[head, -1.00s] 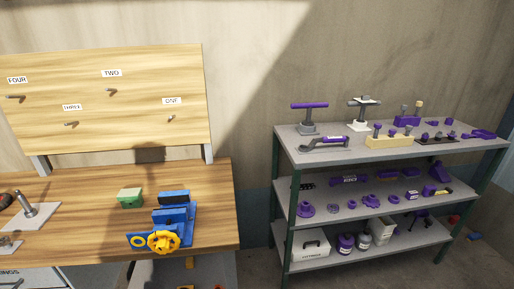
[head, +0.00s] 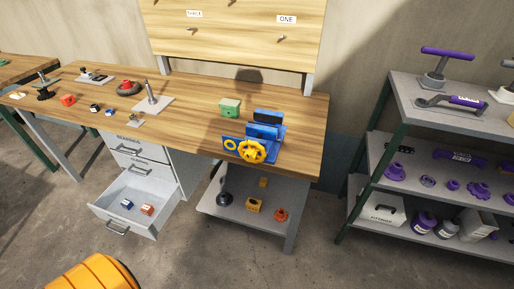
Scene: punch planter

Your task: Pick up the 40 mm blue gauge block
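Two small blue blocks show in the head view. One blue block (head: 127,203) lies in the open bottom drawer (head: 157,218) beside an orange-red block (head: 147,209). Another small blue block (head: 109,112) lies on the wooden workbench (head: 200,137), near a dark block (head: 95,107) with a light face. The size markings are too small to read, so I cannot tell which is 40 mm. Neither of my grippers is in view.
A blue vise (head: 262,132) with a yellow handwheel and a green block (head: 230,108) stand on the bench's right part. The open drawer juts out in front. A lower shelf (head: 255,217) holds several parts. A shelf rack (head: 420,182) stands right. Floor lies between.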

